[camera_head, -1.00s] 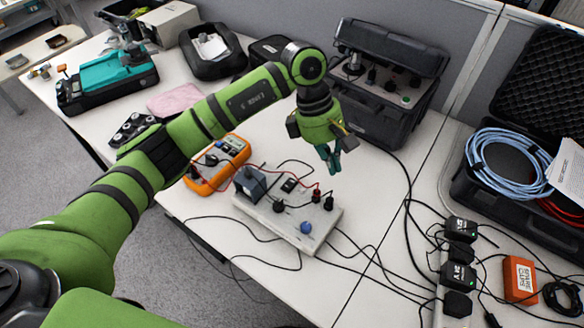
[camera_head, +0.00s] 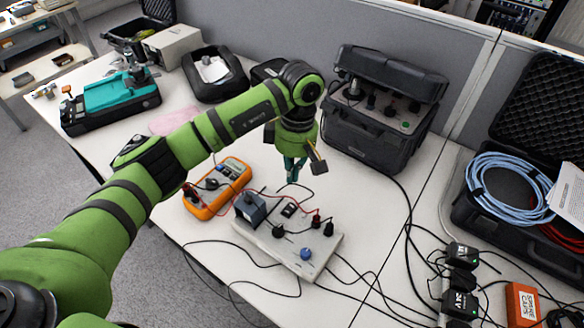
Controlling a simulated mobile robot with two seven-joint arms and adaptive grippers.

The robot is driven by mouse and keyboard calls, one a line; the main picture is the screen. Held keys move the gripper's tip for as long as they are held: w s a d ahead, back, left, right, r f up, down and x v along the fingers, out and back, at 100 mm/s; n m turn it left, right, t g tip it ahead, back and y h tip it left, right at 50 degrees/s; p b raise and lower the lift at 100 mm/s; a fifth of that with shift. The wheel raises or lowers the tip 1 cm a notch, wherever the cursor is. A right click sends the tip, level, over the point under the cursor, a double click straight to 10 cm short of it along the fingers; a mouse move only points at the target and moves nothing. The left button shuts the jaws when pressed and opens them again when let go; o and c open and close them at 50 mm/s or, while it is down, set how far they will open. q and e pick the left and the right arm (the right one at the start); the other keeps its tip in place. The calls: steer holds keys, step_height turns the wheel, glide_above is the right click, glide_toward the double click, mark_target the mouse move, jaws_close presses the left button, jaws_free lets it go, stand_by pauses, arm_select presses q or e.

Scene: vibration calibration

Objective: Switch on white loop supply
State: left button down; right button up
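The white loop supply (camera_head: 262,236) is a flat whitish box lying on the table in the middle of the head view. Its top carries a small black switch (camera_head: 289,210), a blue knob (camera_head: 304,254), dark plugs and a grey block-shaped part (camera_head: 250,208). The switch position is too small to tell. My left gripper (camera_head: 292,179) points down above the far edge of the box, just behind the switch and apart from it. Its teal fingers look close together, with nothing between them. My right gripper is not in view.
An orange multimeter (camera_head: 232,172) with red and black leads lies left of the supply. Black cables cross the table in front and to the right. A dark equipment case (camera_head: 362,145) stands behind. Power adapters (camera_head: 459,302) and an open case with a blue cable (camera_head: 492,205) are at right.

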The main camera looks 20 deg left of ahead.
mark_target(288, 210)
arm_select(q)
steer(key=f+p, duration=0.1)
steer(key=f, duration=0.6)
steer(key=s+f+p, duration=0.1)
steer(key=f, duration=0.2)
steer(key=shift+s+a+f+p, duration=0.1)
steer(key=shift+a+f+p, duration=0.15)
steer(key=shift+p, duration=0.1)
